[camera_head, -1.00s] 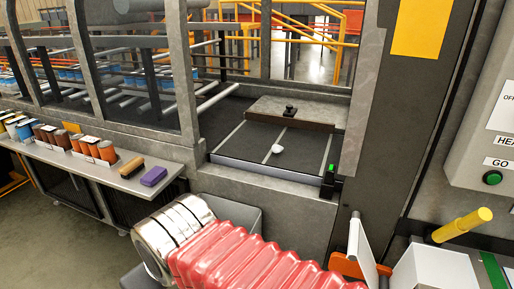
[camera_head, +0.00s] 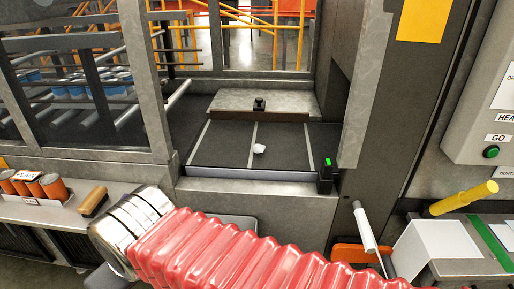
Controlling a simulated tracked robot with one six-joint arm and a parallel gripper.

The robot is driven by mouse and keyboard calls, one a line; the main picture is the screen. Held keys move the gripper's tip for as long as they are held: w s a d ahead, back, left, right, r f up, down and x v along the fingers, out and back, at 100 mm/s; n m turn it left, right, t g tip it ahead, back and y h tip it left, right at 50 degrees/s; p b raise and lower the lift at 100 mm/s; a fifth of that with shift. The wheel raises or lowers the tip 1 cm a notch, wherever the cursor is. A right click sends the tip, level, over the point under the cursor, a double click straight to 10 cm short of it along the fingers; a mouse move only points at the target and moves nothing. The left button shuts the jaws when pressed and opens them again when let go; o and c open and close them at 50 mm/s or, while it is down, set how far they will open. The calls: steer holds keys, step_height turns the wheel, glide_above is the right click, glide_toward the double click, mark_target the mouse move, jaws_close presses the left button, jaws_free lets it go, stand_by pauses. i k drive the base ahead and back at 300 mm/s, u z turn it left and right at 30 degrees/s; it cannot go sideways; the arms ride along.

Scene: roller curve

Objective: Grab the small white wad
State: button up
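The small white wad (camera_head: 259,149) lies on the dark belt surface (camera_head: 225,155), close to a thin light line across it, inside the opening of the grey machine frame. My arm, in a red ribbed sleeve with metal rings, reaches across the bottom of the picture toward the left. The ringed end is in front of and below the wad, well apart from it. My gripper's fingers do not show.
A small black sensor with a green light (camera_head: 326,172) stands at the opening's right front corner. A low grey ledge (camera_head: 270,185) borders the front. Barred guarding (camera_head: 155,90) closes the left. A shelf (camera_head: 50,208) at left holds orange cans (camera_head: 52,187) and a brush (camera_head: 93,201).

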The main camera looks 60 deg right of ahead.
mark_target(257, 149)
steer(key=z, duration=0.6)
steer(key=i, duration=0.9)
steer(key=z, duration=0.6)
